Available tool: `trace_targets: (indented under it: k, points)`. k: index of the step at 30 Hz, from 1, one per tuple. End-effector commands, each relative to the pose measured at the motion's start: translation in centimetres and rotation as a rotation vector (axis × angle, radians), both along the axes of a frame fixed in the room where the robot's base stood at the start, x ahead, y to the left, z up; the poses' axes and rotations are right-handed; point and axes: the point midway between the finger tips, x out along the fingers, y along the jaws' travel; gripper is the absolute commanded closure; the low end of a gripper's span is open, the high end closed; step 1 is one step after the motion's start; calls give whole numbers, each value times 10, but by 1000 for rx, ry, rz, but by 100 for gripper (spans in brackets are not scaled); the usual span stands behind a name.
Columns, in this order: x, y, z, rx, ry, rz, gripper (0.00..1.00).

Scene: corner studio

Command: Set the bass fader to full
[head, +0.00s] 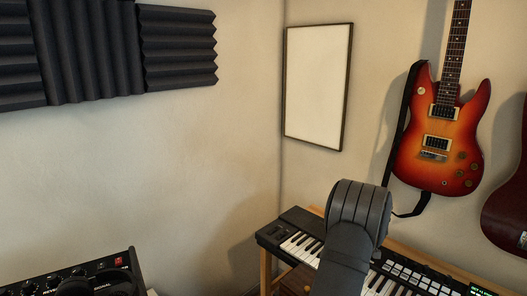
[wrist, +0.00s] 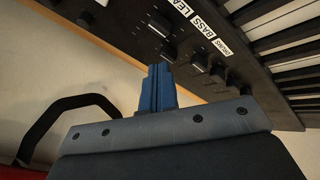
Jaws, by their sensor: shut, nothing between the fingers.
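The bass fader's white BASS label (wrist: 202,25) shows on the dark panel of the keyboard (wrist: 255,70) in the wrist view, between the lead and drums labels. A dark fader cap (wrist: 170,50) lies roughly in line with that label and looks like the bass one. My gripper (wrist: 158,72) has its blue fingers shut together and empty. Their tips are close beside that cap; I cannot tell whether they touch it. In the head view the keyboard (head: 272,235) is partly behind my arm, and the fader and fingers are hidden.
Other dark caps (wrist: 160,25) and (wrist: 201,63) sit on either side. White keys (wrist: 285,45) run along the right. In the head view a guitar (head: 445,140) hangs on the wall behind, its strap (head: 405,120) hanging down. A black mixer (head: 105,270) stands at lower left.

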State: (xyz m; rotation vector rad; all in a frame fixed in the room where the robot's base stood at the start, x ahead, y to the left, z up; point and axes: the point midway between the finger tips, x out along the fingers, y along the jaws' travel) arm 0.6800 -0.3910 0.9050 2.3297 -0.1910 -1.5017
Motion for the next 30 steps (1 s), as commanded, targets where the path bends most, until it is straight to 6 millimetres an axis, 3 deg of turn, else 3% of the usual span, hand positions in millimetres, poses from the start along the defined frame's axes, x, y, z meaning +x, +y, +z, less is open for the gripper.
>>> trace_targets:
  k: [30]
  points:
    - [8,-9,-1,1,1,0,100]
